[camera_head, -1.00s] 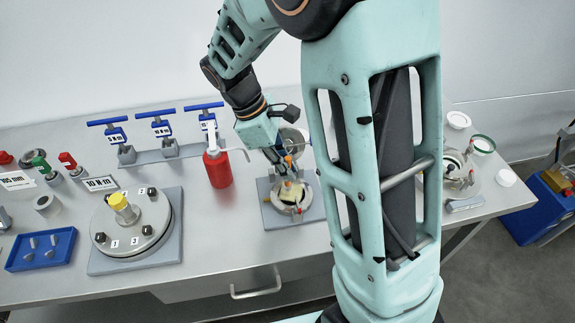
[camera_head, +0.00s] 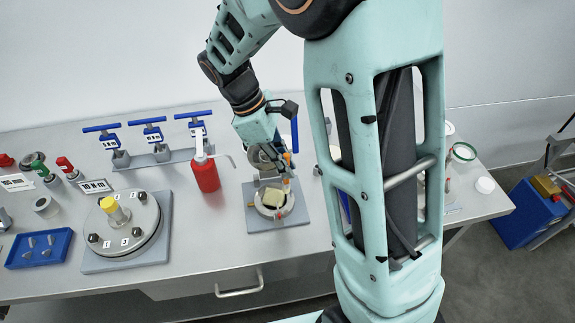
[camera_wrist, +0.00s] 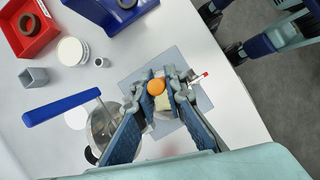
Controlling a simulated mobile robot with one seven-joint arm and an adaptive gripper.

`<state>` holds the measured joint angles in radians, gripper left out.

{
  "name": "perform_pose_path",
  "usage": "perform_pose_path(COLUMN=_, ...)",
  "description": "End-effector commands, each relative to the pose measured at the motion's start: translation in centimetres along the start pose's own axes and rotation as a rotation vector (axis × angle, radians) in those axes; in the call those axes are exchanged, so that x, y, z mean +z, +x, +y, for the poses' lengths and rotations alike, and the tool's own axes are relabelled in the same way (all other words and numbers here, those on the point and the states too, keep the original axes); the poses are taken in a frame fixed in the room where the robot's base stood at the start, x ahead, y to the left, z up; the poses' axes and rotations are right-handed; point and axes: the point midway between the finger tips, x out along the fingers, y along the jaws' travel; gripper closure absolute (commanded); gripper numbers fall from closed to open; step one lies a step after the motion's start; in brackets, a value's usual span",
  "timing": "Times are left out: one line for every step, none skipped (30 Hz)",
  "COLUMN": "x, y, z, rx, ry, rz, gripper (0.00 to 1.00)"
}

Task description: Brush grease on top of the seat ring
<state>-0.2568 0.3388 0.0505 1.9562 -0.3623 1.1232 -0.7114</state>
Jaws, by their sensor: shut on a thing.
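The seat ring is part of a round metal body (camera_head: 287,214) on a grey square plate (camera_head: 300,192) in the head view; I cannot clearly separate the ring itself. My gripper (camera_head: 285,168) is above the body's back right side, fingers pointing down. It is shut on a brush with an orange round handle end (camera_wrist: 156,87), between the fingertips in the wrist view. A pale, cream block (camera_head: 267,187) shows at the body's opening, and below the orange end in the wrist view (camera_wrist: 162,102). I cannot tell whether it is bristles or grease, or whether it touches the ring.
A red bottle (camera_head: 205,174) stands left of the plate. A flanged cover with a yellow knob (camera_head: 124,232) is farther left, beside a blue tray (camera_head: 40,249). Blue-handled clamps (camera_head: 155,137) stand behind. My arm hides part of the bench's right side.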

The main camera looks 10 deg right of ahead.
Motion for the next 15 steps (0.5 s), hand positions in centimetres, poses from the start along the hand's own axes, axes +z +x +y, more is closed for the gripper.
perform_pose_path(x=0.3, y=-0.9, z=0.0, rx=0.0, ry=0.0, rz=0.001, gripper=1.0)
perform_pose_path(x=0.3, y=-1.1, z=0.0, rx=0.0, ry=0.0, rz=0.001, gripper=1.0)
perform_pose_path(x=0.4, y=-1.4, z=0.0, rx=0.001, ry=0.001, rz=0.001, gripper=1.0)
perform_pose_path(x=0.4, y=-1.6, z=-0.1, rx=0.001, ry=0.001, rz=0.001, gripper=1.0)
perform_pose_path(x=0.5, y=-1.8, z=-0.1, rx=0.001, ry=0.002, rz=0.001, gripper=1.0)
perform_pose_path(x=0.6, y=-2.1, z=-0.1, rx=0.001, ry=0.002, rz=0.001, gripper=1.0)
perform_pose_path(x=0.7, y=-2.4, z=-0.2, rx=0.001, ry=0.002, rz=0.001, gripper=1.0)
perform_pose_path(x=0.8, y=-2.5, z=-0.2, rx=0.0, ry=0.002, rz=0.001, gripper=1.0)
perform_pose_path(x=0.8, y=-2.8, z=-0.2, rx=0.0, ry=0.003, rz=0.001, gripper=1.0)
perform_pose_path(x=0.9, y=-2.9, z=-0.3, rx=-0.001, ry=0.003, rz=0.0, gripper=1.0)
perform_pose_path(x=0.9, y=-3.0, z=-0.3, rx=-0.001, ry=0.003, rz=0.0, gripper=1.0)
perform_pose_path(x=1.0, y=-3.1, z=-0.3, rx=-0.001, ry=0.003, rz=-0.001, gripper=1.0)
perform_pose_path(x=1.0, y=-3.1, z=-0.3, rx=-0.001, ry=0.003, rz=-0.001, gripper=1.0)
perform_pose_path(x=1.0, y=-3.1, z=-0.3, rx=-0.002, ry=0.003, rz=-0.001, gripper=1.0)
perform_pose_path(x=1.0, y=-3.1, z=-0.3, rx=-0.002, ry=0.003, rz=-0.001, gripper=1.0)
